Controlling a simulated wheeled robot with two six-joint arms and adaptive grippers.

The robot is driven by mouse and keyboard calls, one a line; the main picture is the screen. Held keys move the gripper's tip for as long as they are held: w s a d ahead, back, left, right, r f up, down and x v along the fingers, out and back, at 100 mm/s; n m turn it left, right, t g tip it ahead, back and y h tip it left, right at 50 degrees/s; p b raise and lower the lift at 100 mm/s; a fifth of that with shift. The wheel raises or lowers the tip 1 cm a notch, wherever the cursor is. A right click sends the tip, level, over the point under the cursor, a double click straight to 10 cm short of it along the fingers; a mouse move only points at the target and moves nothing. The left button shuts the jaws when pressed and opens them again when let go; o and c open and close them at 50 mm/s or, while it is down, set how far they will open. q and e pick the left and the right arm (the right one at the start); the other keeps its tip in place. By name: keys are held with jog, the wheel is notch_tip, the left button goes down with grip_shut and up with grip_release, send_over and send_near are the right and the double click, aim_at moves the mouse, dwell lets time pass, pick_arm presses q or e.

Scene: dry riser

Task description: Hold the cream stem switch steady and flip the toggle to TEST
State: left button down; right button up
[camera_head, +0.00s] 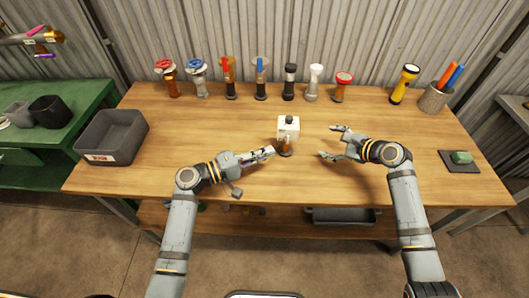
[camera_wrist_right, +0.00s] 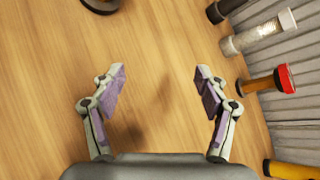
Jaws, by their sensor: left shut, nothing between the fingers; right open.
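A round dark base (camera_wrist_right: 98,4) is cut off at the top there.
Several red-, blue-, black- and white-topped stem pieces (camera_head: 261,80) line the back of the table (camera_head: 220,130). A yellow flashlight (camera_head: 404,84) and a cup of markers (camera_head: 434,98) stand back right. A grey bin (camera_head: 112,136) is at left, a green block (camera_head: 461,157) on a dark pad at right.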

aim_at(289, 146)
jog(key=s+a+m+y, duration=0.2)
jog(key=s+a+m+g+y, duration=0.1)
jog(key=s+a+m, duration=0.1)
jog(key=s+a, duration=0.1)
jog(key=shift+s+a+r+y, duration=0.15)
jog(key=shift+s+y, duration=0.15)
jog(key=shift+y, duration=0.1)
jog(key=shift+s+a+r+m+y, duration=0.1)
jog(key=shift+s+a+m+y, duration=0.05)
jog(key=shift+a+m+y, duration=0.2)
jog(key=x, duration=0.9)
jog(key=shift+w+a+f, duration=0.2)
jog(key=shift+w+f, duration=0.05)
jog(key=shift+w, duration=0.05)
jog(key=c, duration=1.3)
jog(key=shift+o, duration=0.2)
